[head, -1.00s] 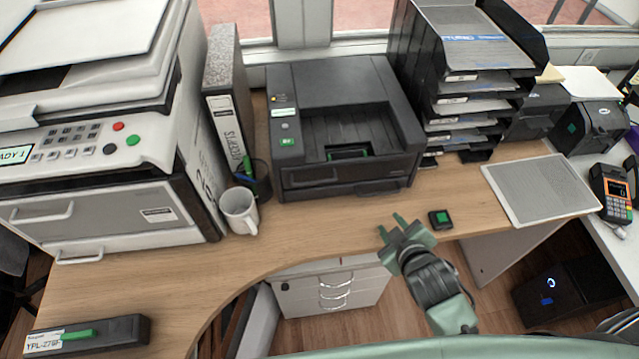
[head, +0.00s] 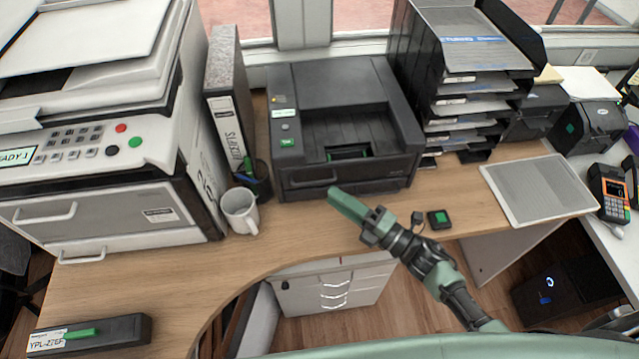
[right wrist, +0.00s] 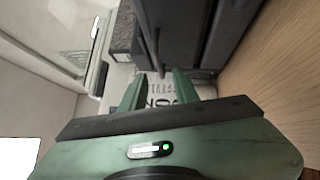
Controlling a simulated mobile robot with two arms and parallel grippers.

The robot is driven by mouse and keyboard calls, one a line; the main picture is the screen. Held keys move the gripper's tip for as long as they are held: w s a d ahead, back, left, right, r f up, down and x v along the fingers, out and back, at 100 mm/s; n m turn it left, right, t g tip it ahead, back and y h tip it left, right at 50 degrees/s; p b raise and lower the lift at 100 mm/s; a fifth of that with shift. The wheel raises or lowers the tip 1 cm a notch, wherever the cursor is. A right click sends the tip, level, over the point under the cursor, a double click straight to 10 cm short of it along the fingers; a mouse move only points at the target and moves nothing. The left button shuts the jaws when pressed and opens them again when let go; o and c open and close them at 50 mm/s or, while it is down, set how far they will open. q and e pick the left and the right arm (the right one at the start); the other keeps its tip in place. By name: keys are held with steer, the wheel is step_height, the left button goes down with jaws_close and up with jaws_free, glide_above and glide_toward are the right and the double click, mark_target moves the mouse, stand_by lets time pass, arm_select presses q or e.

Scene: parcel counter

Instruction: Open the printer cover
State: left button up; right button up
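The black printer (head: 345,85) stands on the wooden desk in the middle of the head view. Its top cover looks closed, and green parts show in the recess at its front. My right gripper (head: 333,193) is just in front of the printer's lower front, pointing up and left. In the head view its fingers overlap edge-on. In the right wrist view the two fingers of the gripper (right wrist: 158,82) are apart with nothing between them. The dark printer side (right wrist: 190,35) lies just beyond them; contact cannot be told. My left gripper is not in view.
A white mug (head: 240,210) and a pen cup (head: 254,180) stand left of the printer, by a binder (head: 230,100). Stacked trays (head: 470,60) stand close on its right. A black cartridge (head: 90,337) lies at the front left. The desk between is clear.

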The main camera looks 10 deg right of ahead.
steer(key=p+x, duration=0.1)
steer(key=x, duration=0.4)
steer(key=shift+w+a, duration=0.2)
steer(key=shift+w, duration=0.05)
jaws_close()
stand_by(1.2)
